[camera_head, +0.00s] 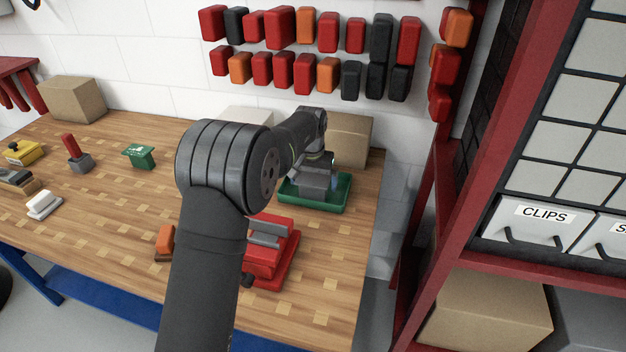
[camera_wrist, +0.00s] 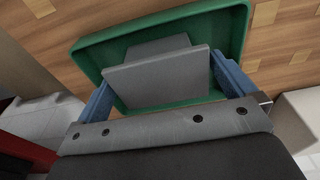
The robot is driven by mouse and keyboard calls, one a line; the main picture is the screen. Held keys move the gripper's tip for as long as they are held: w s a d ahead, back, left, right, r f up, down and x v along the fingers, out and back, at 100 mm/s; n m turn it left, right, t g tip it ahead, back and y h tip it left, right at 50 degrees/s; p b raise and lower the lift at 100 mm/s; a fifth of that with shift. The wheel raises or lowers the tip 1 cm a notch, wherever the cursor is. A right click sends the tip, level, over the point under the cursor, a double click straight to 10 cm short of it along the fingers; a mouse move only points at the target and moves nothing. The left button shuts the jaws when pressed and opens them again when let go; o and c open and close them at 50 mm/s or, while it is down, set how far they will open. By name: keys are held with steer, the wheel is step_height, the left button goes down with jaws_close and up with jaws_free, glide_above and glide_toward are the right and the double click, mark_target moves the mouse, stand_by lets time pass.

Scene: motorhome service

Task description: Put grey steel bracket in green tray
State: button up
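The grey steel bracket (camera_wrist: 158,78) lies within the green tray's outline, with a flat plate uppermost and another grey part behind it. It also shows over the tray in the head view (camera_head: 313,180). The green tray (camera_head: 327,207) stands at the table's right back; its rim shows in the wrist view (camera_wrist: 90,46). My gripper (camera_wrist: 162,67) is over the tray, its blue fingers wide apart on either side of the bracket. Green shows between the plate and the fingers, so it looks open. Contact at the fingertips and underneath the bracket is hidden.
A red vise-like fixture (camera_head: 268,254) stands in front of the tray. A cardboard box (camera_head: 350,138) is close behind it. An orange object (camera_head: 165,240), a small green item (camera_head: 139,155) and a red-handled item (camera_head: 76,155) are further left. A red shelf frame (camera_head: 450,200) rises at the right.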

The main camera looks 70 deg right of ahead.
mark_target(314, 178)
step_height(314, 178, up, 12)
steer(key=a, duration=0.1)
steer(key=shift+a+r, duration=0.15)
steer(key=shift+a, duration=0.1)
stand_by(0.5)
steer(key=f, duration=0.4)
steer(key=d+f, duration=0.1)
steer(key=f, duration=0.7)
steer(key=shift+d+f, duration=0.25)
step_height(314, 178, up, 3)
steer(key=shift+r, duration=0.4)
steer(key=shift+f, duration=0.1)
